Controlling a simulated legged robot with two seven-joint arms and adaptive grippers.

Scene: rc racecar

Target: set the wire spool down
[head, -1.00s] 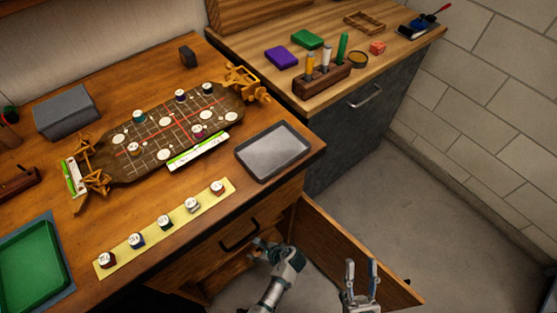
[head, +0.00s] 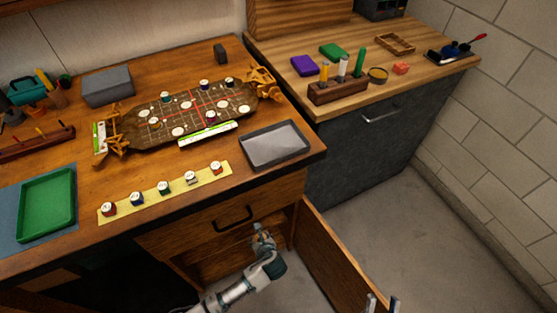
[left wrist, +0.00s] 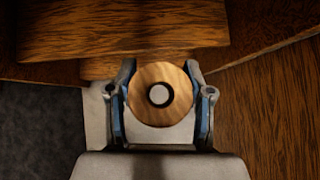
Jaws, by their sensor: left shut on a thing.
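The wire spool (left wrist: 178,88) shows end-on in the left wrist view as a round copper-brown disc with a dark ring and a pale centre. My left gripper (head: 263,236) is shut on it, with a blue-padded finger on each side.
The open cabinet door stands to the right of my left gripper. The closed drawer (head: 205,224) is above it. The bench top holds a grey tray (head: 272,160), a brown board (head: 150,122), a yellow strip with small pots (head: 150,205) and a green tray (head: 72,206).

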